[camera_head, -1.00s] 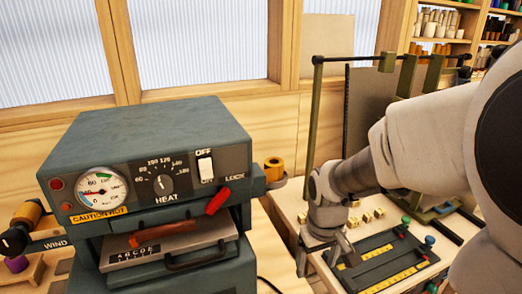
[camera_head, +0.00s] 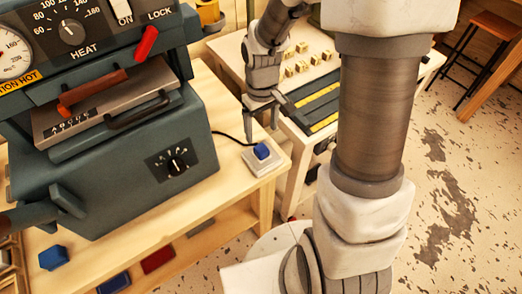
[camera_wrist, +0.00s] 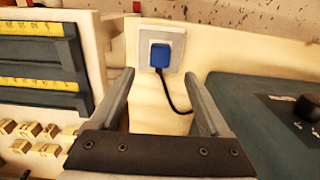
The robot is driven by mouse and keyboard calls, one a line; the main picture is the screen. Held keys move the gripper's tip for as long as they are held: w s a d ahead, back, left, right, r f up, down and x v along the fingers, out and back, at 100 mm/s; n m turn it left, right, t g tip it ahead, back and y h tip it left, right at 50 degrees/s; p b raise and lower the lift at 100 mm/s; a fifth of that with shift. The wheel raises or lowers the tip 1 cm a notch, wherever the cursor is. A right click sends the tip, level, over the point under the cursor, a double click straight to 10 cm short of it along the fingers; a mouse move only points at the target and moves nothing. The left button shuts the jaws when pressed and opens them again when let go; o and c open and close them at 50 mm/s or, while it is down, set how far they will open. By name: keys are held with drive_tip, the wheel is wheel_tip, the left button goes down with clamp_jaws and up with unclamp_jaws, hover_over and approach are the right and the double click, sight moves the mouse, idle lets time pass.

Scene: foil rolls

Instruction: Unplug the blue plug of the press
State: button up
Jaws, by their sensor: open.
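The blue plug (camera_head: 262,151) sits in a pale socket plate (camera_head: 266,163) at the right end of the press's bench. Its black cord runs left toward the teal press (camera_head: 115,150). In the wrist view the blue plug (camera_wrist: 160,54) shows on its plate (camera_wrist: 172,38), beyond and between my fingers, with the cord leaving at its lower right. My gripper (camera_head: 262,120) is above and slightly behind the plug in the head view, pointing down. In the wrist view my gripper (camera_wrist: 160,85) is open and empty, apart from the plug.
A side table (camera_head: 232,62) with small brass blocks (camera_head: 301,47) and a dark tray with yellow strips (camera_head: 318,98) stands behind my gripper. The press body (camera_wrist: 265,105) lies close to the right finger in the wrist view. Bench space around the socket is clear.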

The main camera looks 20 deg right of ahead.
sight(262, 148)
wheel_tip(262, 148, down, 9)
drive_tip(key=b, duration=0.6)
drive_tip(key=shift+r+b, duration=0.2)
drive_tip(key=shift+b, duration=0.1)
idle(0.8)
clamp_jaws()
drive_tip(key=shift+r, duration=0.15)
idle(0.3)
drive_tip(key=shift+r+p, duration=2.7)
drive_tip(key=shift+r, duration=0.2)
drive_tip(key=shift+d, duration=0.1)
